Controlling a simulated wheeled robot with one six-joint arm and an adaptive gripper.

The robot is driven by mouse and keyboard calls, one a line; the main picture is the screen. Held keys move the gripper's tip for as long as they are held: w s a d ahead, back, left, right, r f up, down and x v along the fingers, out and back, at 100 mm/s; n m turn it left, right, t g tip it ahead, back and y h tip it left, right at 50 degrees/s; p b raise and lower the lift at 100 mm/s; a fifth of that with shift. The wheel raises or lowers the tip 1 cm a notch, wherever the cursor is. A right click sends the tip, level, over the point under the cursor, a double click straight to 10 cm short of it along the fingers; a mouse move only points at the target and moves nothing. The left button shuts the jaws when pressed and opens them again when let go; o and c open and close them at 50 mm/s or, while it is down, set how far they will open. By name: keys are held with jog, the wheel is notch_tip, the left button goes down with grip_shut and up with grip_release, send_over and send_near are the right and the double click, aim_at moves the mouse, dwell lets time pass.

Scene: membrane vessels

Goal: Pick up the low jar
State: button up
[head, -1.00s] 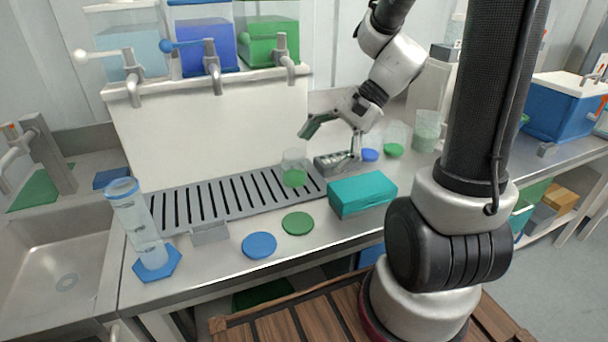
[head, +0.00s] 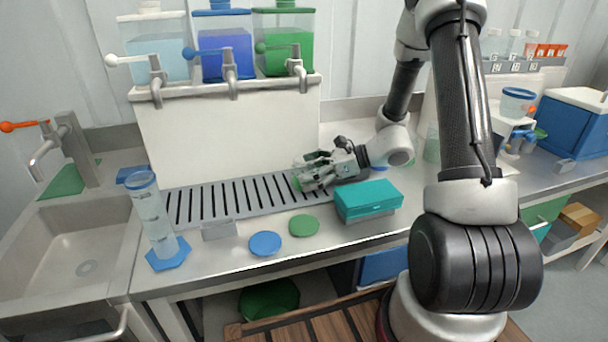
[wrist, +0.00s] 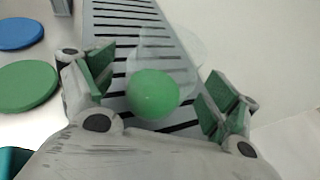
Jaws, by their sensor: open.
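The low jar is clear with green contents and stands on the slotted drip tray (head: 190,208). In the wrist view the low jar (wrist: 153,93) shows between my two green-padded fingers, its clear wall extending up and right. I see a gap on each side of it in the picture. In the head view my gripper (head: 303,176) reaches in low from the right and hides most of the jar. My gripper (wrist: 160,88) is open and holds nothing.
A teal box (head: 367,199) stands just right and in front of my gripper. Green (head: 304,225) and blue (head: 265,243) discs lie on the counter. A tall clear cylinder (head: 152,215) stands at left. Taps (head: 297,65) hang from tanks above the tray.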

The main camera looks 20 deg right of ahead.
jog(key=shift+x, duration=1)
jog(key=shift+c, duration=0.5)
jog(key=c, duration=1.2)
jog(key=shift+r, duration=0.1)
notch_tip(320, 180, up, 10)
jog(key=shift+f, duration=0.1)
